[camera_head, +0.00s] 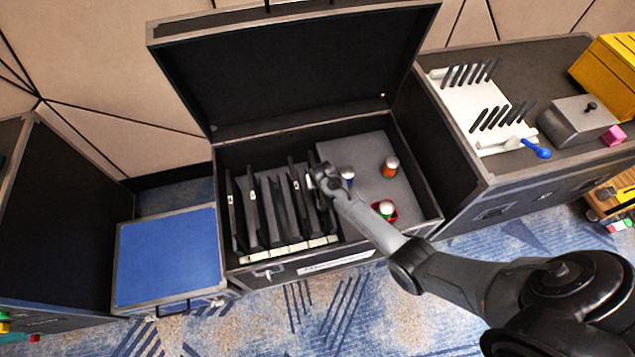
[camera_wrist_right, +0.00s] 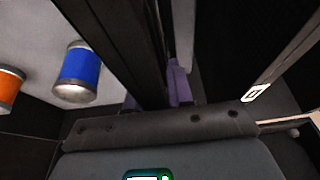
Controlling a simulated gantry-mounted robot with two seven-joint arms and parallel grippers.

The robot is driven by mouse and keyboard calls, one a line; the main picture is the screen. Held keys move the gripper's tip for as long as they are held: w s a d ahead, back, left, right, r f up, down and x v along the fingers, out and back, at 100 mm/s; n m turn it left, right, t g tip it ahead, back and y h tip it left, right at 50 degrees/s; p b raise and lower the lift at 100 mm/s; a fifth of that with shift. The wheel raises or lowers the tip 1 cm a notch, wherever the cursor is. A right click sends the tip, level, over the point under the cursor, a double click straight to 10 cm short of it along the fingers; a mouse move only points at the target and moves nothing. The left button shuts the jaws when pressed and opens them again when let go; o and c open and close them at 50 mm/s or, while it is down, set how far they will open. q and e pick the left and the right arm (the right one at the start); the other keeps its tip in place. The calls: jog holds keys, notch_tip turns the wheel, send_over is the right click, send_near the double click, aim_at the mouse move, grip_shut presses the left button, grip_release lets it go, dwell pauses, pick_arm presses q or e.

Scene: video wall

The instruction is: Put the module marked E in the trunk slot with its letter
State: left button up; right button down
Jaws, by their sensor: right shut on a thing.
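The open trunk (camera_head: 221,190) holds several thin dark modules standing on edge in its left half, with small white labels on some top edges. A white strip (camera_head: 290,250) runs along the front of the slots. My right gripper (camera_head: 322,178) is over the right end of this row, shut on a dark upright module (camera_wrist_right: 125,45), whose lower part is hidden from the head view. Its letter is not readable. In the right wrist view a neighbouring module with a white label (camera_wrist_right: 257,92) stands to the right, apart from the held one. My left gripper is not in view.
A case with a white rack (camera_head: 470,100) stands right; a blue-topped case (camera_head: 168,262) stands left.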

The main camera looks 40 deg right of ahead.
jog(key=shift+f, duration=0.35)
dwell(0.3)
jog(key=c, duration=0.9)
grip_release()
jog(key=o, duration=0.5)
jog(key=shift+f, duration=0.1)
jog(key=shift+c, duration=0.2)
notch_tip(320, 180, up, 5)
jog(key=p, duration=0.5)
notch_tip(320, 180, up, 3)
jog(key=p, duration=0.3)
